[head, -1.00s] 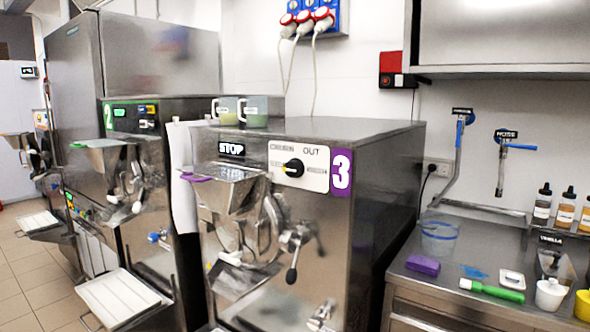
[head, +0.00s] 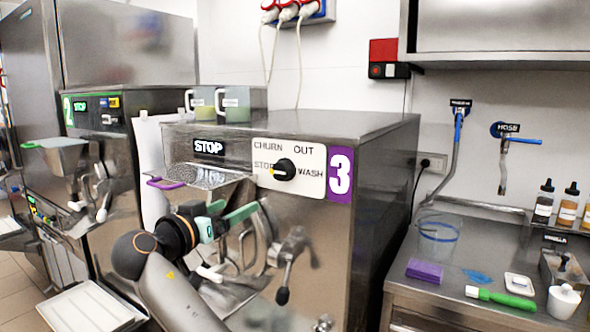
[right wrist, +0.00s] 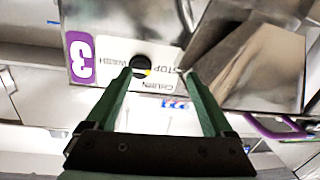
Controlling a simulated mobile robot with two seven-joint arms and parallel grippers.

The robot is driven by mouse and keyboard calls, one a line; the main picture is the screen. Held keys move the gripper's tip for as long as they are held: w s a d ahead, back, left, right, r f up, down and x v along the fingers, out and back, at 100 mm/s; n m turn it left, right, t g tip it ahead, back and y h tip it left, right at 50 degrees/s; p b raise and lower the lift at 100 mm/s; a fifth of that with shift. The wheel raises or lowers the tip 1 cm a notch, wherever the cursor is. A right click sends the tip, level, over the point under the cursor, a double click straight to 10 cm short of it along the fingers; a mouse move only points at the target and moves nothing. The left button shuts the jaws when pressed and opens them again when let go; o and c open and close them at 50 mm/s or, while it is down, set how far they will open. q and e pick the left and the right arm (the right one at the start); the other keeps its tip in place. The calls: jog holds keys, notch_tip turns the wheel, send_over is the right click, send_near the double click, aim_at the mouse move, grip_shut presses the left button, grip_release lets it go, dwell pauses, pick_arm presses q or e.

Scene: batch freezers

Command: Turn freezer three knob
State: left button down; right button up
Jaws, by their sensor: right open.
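The freezer three knob (head: 284,170) is a round black knob with a yellow mark on its side toward the STOP label. It sits on a white plate (head: 309,154) lettered CHURN, OUT, STOP and WASH, beside a purple 3. My right gripper (head: 238,208) is open and empty, below and left of the knob in the head view. In the right wrist view, which looks upside down, the knob (right wrist: 139,65) appears between the two green fingertips (right wrist: 154,74), apparently without contact. My left gripper is not in view.
Freezer three's steel hopper (head: 205,178) with a purple rim juts out left of the knob plate. A black-handled lever (head: 285,270) sticks out below. Two clear jugs (head: 240,104) stand on top. A counter (head: 450,300) with bottles and tools is at right.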

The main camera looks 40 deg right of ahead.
aim_at(278, 170)
notch_tip(278, 170, up, 5)
jog(key=s+d+m+g+h, duration=0.1)
jog(key=s+d+m+g, duration=0.1)
jog(key=m, duration=0.1)
jog(key=p+x, duration=0.1)
jog(key=x, duration=0.2)
jog(key=p+x, duration=0.1)
jog(key=x, duration=0.3)
jog(key=p+x, duration=0.1)
jog(key=x, duration=0.2)
jog(key=shift+w+d+r, duration=0.2)
jog(key=shift+w+r, duration=0.05)
jog(key=shift+w, duration=0.2)
jog(key=shift+w+d+f+n+t+p, duration=0.1)
jog(key=shift+w+d+n+t+p, duration=0.2)
jog(key=shift+d, duration=0.25)
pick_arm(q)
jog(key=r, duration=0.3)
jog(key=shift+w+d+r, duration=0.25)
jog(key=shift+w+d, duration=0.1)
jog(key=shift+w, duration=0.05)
